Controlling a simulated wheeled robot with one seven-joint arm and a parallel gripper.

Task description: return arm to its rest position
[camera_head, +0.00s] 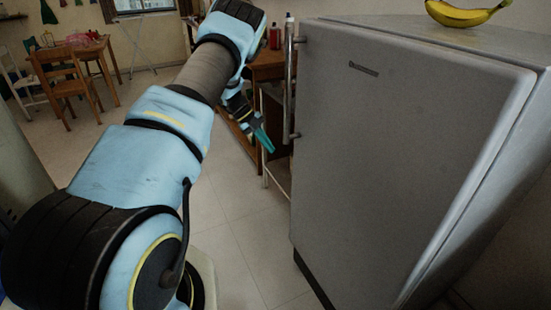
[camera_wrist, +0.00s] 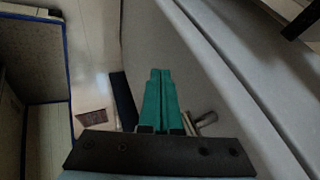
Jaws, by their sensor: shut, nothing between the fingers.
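My arm reaches forward and up from the lower left of the head view, with its far end bent down near the fridge's handle edge. My gripper (camera_head: 265,143) has green fingers that point down and to the right, just left of the fridge door. In the wrist view the two green fingers (camera_wrist: 160,74) lie side by side, shut, with nothing held between them.
A grey fridge (camera_head: 390,160) with a long vertical handle (camera_head: 289,85) fills the right side. Bananas (camera_head: 468,13) lie on top. A wooden table (camera_head: 267,66) with bottles stands behind my gripper. A wooden chair (camera_head: 65,88) is far left. Tiled floor (camera_head: 235,210) is clear between.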

